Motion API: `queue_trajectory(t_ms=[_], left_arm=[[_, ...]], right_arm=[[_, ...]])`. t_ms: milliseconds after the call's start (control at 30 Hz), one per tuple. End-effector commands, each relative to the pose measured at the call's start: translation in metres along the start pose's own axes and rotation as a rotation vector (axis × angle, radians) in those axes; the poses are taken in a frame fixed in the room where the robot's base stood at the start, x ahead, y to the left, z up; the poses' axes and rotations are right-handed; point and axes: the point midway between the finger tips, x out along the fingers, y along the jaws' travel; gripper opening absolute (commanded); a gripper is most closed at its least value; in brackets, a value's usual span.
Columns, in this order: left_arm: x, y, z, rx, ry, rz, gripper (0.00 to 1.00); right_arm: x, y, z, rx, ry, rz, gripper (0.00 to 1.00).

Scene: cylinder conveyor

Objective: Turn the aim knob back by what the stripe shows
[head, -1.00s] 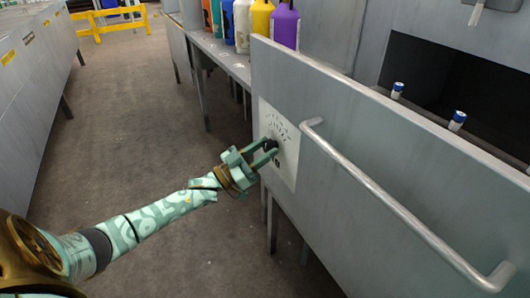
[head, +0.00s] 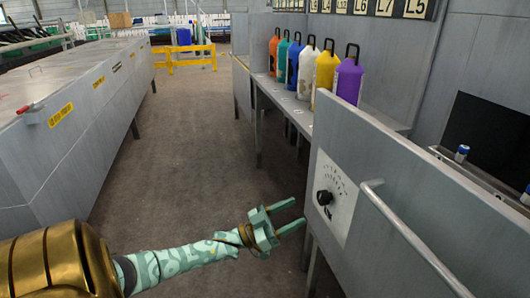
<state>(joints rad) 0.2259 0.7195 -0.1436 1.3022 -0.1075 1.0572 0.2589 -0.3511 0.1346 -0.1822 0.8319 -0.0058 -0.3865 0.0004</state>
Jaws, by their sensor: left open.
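The aim knob (head: 324,197) is a black dial on a white plate (head: 336,207) with a ring of dark marks. The plate is on the grey panel at the right. The marks are too small to read, and I cannot tell which way a stripe on the knob points. My left gripper (head: 297,215) is open and empty. Its green fingers point toward the knob from the left and are apart from it. My right gripper is not in view.
A silver handrail (head: 413,240) runs along the panel right of the plate. Several coloured bottles (head: 325,72) stand on a shelf behind. Grey cabinets (head: 75,110) line the left. Two small blue-and-white cylinders, one here (head: 461,153), stand at the right. The aisle floor is clear.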

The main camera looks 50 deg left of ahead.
Motion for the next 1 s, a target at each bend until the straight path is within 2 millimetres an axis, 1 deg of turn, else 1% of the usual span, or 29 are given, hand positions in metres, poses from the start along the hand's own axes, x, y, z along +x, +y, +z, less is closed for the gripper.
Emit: queue_trajectory(t_ms=[33,100,200,300,400,500,733,1000], left_arm=[[-0.014,0.000,-0.001,0.001,-0.004,-0.001,0.59],[-0.032,0.000,-0.002,0.001,-0.003,-0.001,0.59],[-0.054,0.000,-0.001,0.000,-0.002,-0.001,0.59],[-0.070,0.000,0.000,0.001,-0.002,0.000,0.59],[-0.079,0.000,0.001,0.001,-0.001,-0.001,0.59],[-0.083,-0.001,0.001,0.002,-0.001,-0.001,0.59],[-0.083,0.000,0.001,0.002,0.000,0.000,0.59],[-0.083,0.000,0.001,0.001,0.000,0.000,0.59]], right_arm=[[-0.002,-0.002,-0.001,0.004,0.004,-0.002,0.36],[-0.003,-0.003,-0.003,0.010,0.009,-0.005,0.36],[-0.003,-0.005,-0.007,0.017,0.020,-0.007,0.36],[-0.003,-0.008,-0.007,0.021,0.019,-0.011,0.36],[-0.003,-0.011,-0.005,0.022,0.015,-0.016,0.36],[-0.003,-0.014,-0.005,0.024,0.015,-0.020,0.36],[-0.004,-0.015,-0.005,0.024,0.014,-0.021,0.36],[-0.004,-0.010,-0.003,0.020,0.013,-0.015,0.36]])
